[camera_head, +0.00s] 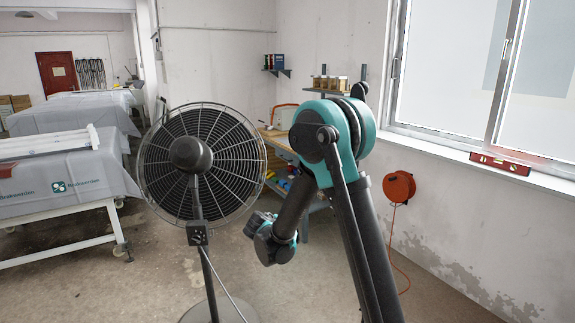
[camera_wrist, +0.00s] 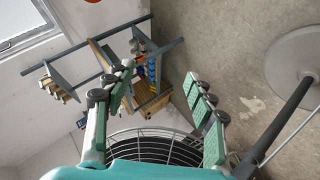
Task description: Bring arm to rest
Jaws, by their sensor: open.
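My arm is folded in the head view, with its teal and black elbow raised right of centre. The forearm hangs down to the wrist. My gripper (camera_head: 258,222) is at the lower left end of the arm, small and partly hidden by the wrist. In the wrist view my gripper (camera_wrist: 162,93) shows two green-padded fingers spread wide apart. It is open, with nothing between the fingers.
A large standing fan (camera_head: 187,155) is close to the left of my gripper. Behind my arm is a wooden workbench (camera_head: 272,137) with shelves. A red cable reel (camera_head: 399,187) hangs on the right wall. Grey-covered tables (camera_head: 48,178) stand at left. The floor at lower right is clear.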

